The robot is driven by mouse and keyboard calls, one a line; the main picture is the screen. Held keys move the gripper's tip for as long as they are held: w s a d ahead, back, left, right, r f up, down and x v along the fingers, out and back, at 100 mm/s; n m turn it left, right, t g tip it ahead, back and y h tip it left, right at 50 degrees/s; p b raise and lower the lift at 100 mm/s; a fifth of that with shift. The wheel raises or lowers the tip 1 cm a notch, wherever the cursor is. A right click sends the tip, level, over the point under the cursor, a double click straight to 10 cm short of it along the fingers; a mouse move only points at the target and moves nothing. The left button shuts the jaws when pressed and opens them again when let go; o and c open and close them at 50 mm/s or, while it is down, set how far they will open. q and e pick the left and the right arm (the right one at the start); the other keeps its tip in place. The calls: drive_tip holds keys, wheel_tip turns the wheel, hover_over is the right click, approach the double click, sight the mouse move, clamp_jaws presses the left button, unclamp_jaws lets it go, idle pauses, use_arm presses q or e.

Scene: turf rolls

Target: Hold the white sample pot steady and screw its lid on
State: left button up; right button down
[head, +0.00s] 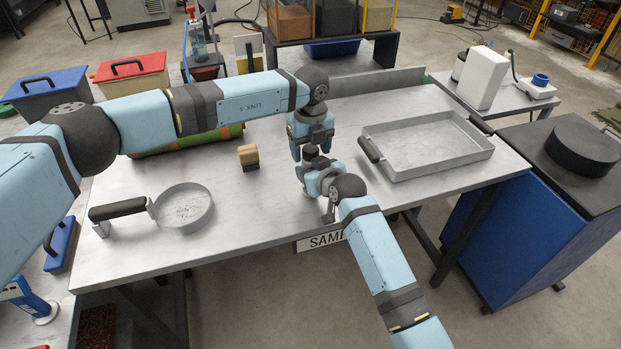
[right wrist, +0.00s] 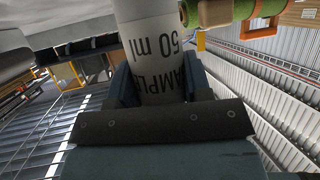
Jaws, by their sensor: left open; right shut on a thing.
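The white sample pot (right wrist: 155,50) fills the top middle of the right wrist view, its "50 ml" lettering upside down. My right gripper (head: 318,182) is shut on it above the front of the table; its jaws (right wrist: 152,85) stand on both sides of the pot. In the head view the grippers mostly hide the pot. My left gripper (head: 309,150) is open and points down, just above my right gripper. A small dark round piece shows between the two grippers. I cannot tell whether it is the lid, or whether it touches the pot.
A round sieve (head: 184,208) with a black handle lies at the table's left. A metal tray (head: 428,166) with dark handles stands at the right. The middle front is clear.

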use_arm(q)
drive_tip(key=shift+r, duration=0.1)
drive_tip(key=shift+r, duration=2.2)
drive_tip(key=shift+c, duration=0.3)
drive_tip(key=shift+r+n, duration=1.7)
